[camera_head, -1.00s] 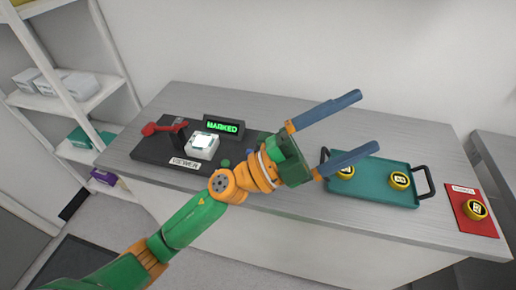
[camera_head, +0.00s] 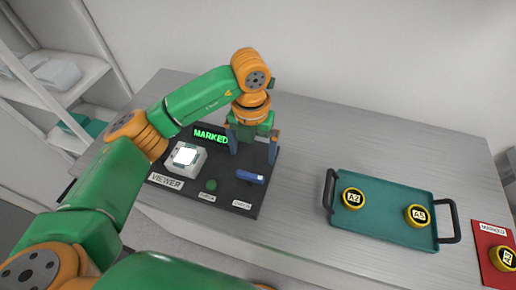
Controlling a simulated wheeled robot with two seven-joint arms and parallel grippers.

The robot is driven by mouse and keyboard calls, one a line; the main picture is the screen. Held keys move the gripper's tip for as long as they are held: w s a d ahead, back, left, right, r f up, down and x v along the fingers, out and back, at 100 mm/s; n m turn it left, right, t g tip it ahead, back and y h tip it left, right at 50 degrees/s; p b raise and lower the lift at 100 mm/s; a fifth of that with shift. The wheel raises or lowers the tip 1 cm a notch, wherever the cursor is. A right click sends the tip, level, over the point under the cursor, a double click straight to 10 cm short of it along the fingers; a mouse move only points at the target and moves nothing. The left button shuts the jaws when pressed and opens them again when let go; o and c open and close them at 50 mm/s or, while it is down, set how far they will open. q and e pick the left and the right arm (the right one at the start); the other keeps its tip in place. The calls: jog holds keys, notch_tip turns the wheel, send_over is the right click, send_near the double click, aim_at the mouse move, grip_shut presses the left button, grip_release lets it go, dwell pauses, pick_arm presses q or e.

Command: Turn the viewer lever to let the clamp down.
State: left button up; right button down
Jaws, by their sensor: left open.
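The viewer (camera_head: 186,157), a white block with a bright lit top, sits on the black base plate (camera_head: 228,202) behind a "VIEWER" label. The red lever seen earlier at the left of the viewer is hidden behind my left arm now. A blue handle (camera_head: 250,177) lies near the right end of the plate. A round green button (camera_head: 211,185) is left of it. My left gripper (camera_head: 252,157) is open, fingers pointing down, above the rear right of the plate, behind the blue handle. Nothing shows between its fingers. My right gripper is not in view.
A display (camera_head: 210,136) reads "MARKED" in green. A teal tray (camera_head: 385,222) with black handles holds two yellow-rimmed discs, A2 (camera_head: 353,198) and A5 (camera_head: 417,215). A red mat (camera_head: 487,237) with another disc (camera_head: 503,258) is at the far right. The rear counter is clear.

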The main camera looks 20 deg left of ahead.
aim_at(250, 174)
pick_arm(q)
jog(key=s+f+p, duration=0.1)
jog(key=s+f, duration=0.2)
jog(key=shift+s+f+p, duration=0.3)
jog(key=shift+s+p, duration=0.05)
jog(key=shift+w+f, duration=0.2)
jog(key=shift+f, duration=0.6)
jog(key=shift+w+f, duration=0.25)
jog(key=shift+w, duration=0.25)
jog(key=c, duration=1.1)
jog(key=shift+o, duration=0.2)
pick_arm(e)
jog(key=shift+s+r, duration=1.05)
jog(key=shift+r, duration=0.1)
